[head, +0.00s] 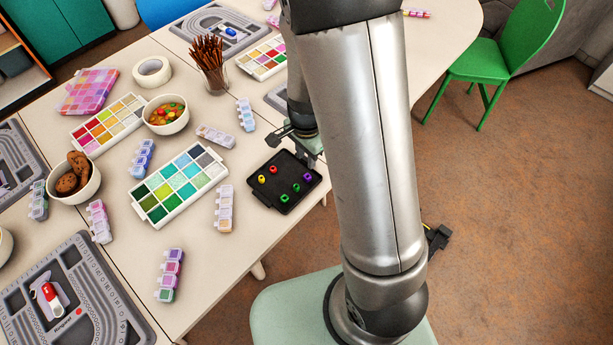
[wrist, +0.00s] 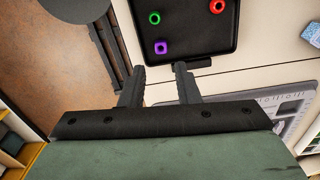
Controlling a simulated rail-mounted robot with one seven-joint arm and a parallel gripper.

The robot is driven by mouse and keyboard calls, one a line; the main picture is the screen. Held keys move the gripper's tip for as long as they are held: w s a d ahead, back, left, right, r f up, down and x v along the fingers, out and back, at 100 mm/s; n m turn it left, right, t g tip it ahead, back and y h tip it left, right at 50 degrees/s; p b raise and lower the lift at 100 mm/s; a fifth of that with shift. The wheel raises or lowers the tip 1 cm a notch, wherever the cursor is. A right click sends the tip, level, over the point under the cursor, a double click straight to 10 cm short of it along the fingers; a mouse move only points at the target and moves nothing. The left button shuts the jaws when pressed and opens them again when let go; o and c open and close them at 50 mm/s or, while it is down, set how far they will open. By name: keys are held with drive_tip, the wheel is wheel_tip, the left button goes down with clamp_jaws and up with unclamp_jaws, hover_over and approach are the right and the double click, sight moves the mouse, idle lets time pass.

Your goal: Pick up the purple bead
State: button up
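The purple bead (head: 308,176) lies in a black tray (head: 268,196), near its right edge. In the head view, my gripper is above the tray's far right side, partly hidden by my arm.
The tray also holds two green beads (head: 296,187) (head: 284,198), a red bead (head: 274,169) and a yellow bead (head: 262,179). A palette of green squares (head: 137,193) and small pill-box-like cases (head: 225,208) stand left of the tray. A cup of brown sticks (head: 215,82) stands behind.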

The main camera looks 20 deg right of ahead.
hover_over(307, 173)
drive_tip(key=s, duration=0.1)
drive_tip(key=f, duration=0.4)
drive_tip(key=shift+s+a+f, duration=0.15)
drive_tip(key=shift+a, duration=0.15)
drive_tip(key=shift+d+f+p, duration=0.2)
drive_tip(key=shift+f+p, duration=0.2)
drive_tip(key=shift+f, duration=2.2)
clamp_jaws()
